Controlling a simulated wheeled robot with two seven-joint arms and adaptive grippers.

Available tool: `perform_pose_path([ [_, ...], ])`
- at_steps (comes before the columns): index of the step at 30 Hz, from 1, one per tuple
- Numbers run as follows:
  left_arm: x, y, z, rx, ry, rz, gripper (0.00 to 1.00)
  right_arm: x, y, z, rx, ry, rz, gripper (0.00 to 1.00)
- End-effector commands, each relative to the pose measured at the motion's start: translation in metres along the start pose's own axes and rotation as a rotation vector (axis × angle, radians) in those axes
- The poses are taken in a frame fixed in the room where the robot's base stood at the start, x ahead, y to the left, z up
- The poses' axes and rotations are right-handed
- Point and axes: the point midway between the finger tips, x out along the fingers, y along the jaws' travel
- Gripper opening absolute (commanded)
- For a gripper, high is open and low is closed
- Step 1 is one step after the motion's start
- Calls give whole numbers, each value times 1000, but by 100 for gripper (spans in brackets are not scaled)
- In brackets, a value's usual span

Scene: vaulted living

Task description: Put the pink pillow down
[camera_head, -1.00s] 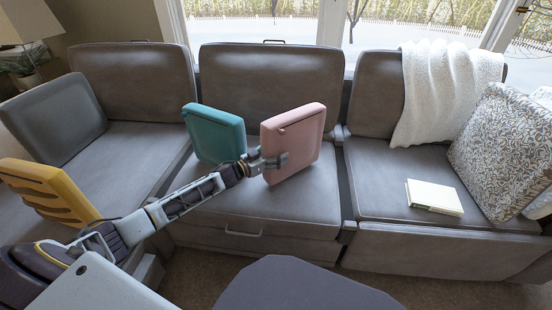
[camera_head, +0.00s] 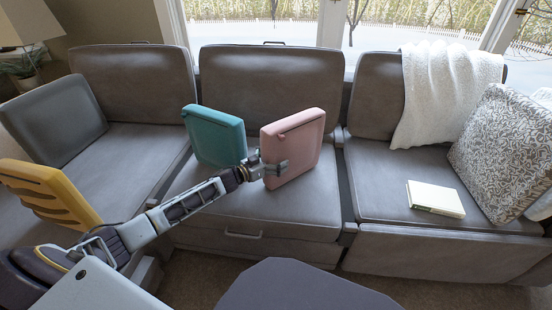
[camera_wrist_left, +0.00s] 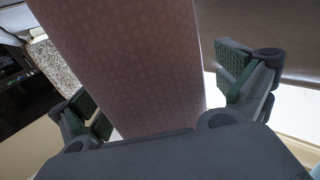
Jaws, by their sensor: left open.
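The pink pillow (camera_head: 302,143) stands on edge, leaning a little, on the middle sofa seat (camera_head: 255,205), just right of the teal pillow. My left gripper (camera_head: 274,168) is at its lower left edge, with one finger showing across its front face. In the left wrist view the pink pillow (camera_wrist_left: 130,60) runs between the two spread fingers. A gap shows between it and the right-hand finger (camera_wrist_left: 237,72); the left-hand finger (camera_wrist_left: 88,118) is close beside it. The jaws are open around the pillow. My right gripper is not in view.
A teal pillow (camera_head: 215,136) stands close on the left. A yellow slatted pillow (camera_head: 45,190) and a grey pillow (camera_head: 55,120) are farther left. A book (camera_head: 435,198), a patterned pillow (camera_head: 505,150) and a white throw (camera_head: 440,90) are on the right. The middle seat's front is clear.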

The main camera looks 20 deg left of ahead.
Motion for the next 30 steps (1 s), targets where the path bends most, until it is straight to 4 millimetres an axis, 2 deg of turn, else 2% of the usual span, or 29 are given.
perform_pose_path([
  [14,-5,0,-1,0,-1,0,100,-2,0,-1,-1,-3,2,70],
  [30,-41,0,-1,-2,-2,0,100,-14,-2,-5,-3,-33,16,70],
])
